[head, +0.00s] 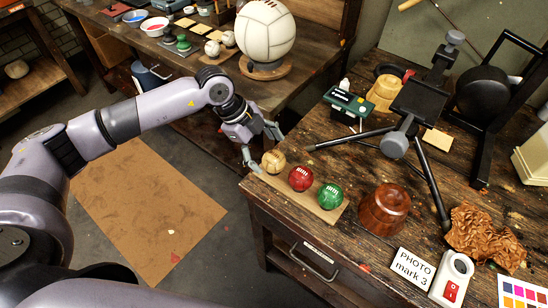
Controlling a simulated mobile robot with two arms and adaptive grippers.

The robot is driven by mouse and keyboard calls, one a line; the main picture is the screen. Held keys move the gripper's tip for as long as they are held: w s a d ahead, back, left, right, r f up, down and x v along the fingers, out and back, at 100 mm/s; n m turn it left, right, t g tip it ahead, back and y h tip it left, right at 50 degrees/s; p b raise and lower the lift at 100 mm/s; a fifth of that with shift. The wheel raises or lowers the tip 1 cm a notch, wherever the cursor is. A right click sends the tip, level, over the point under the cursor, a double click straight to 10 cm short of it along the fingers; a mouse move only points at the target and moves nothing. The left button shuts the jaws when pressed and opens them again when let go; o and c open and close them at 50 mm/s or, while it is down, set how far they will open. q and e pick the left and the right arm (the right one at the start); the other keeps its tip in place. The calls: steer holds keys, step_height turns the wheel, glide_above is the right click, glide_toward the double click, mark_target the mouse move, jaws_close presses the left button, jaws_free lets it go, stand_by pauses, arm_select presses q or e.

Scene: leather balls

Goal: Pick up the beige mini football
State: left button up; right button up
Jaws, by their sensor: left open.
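The beige mini football (273,161) sits at the left end of a thin wooden board (322,211) on the right-hand workbench, close to the bench's left corner. A red ball (300,178) and a green ball (330,196) stand beside it in a row on the same board. My left gripper (265,148) reaches in from the left, open, with its fingers around or just beside the beige ball. I cannot tell whether a finger touches it. My right gripper is not in view.
A black tripod (405,135) spreads its legs behind the balls. A reddish wooden block (385,208), crumpled brown paper (483,235) and a white card (413,267) lie to the right. A large white ball (265,30) stands on the back bench.

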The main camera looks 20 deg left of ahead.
mark_target(269, 155)
arm_select(q)
steer(key=shift+w+d+f+p, duration=0.1)
steer(key=shift+d+f+p, duration=0.2)
steer(key=shift+f+p, duration=0.15)
steer(key=p+x, duration=0.1)
steer(key=x, duration=0.2)
steer(key=shift+w+d+f, duration=0.1)
steer(key=shift+f, duration=0.25)
steer(key=shift+d+f, duration=0.1)
steer(key=shift+f, duration=0.2)
steer(key=shift+c, duration=0.2)
steer(key=c, duration=1.3)
